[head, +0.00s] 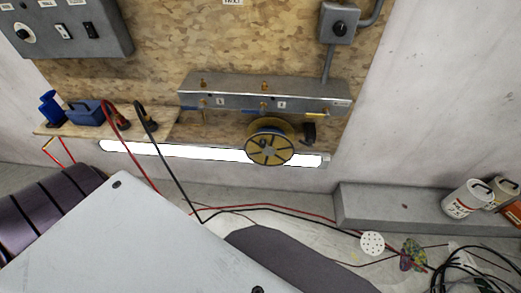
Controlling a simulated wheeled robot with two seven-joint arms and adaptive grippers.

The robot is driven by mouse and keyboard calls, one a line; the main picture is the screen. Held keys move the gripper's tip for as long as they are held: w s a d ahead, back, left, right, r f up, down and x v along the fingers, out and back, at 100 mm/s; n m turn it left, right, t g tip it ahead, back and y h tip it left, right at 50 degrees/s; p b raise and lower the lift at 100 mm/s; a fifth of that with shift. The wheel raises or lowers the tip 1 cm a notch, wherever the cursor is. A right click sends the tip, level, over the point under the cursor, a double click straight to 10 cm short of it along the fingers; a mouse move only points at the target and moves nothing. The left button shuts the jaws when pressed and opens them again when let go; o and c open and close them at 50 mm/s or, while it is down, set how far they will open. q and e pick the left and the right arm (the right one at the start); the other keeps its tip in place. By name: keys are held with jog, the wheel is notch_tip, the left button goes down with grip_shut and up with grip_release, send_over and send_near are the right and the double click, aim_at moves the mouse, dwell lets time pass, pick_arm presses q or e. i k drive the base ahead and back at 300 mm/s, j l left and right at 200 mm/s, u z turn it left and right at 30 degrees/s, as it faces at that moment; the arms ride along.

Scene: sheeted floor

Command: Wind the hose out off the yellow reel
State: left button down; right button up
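The yellow reel (269,148) is mounted low on the plywood wall board, below a grey metal bar with brass fittings. Its round yellow face has dark openings and is turned towards me. A dark part (308,132) sticks out just right of the reel. I cannot make out the hose wound on it or its free end. Neither of my grippers is in view, and nothing is seen touching the reel.
A wooden shelf (150,130) at left holds blue items and cable clamps. Red and black cables run down and across the floor. A grey ledge (400,208) with a white bucket (466,200) stands at right. Coiled black cable (470,270) lies at lower right.

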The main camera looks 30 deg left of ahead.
aim_at(269, 142)
jog(key=u, duration=0.9)
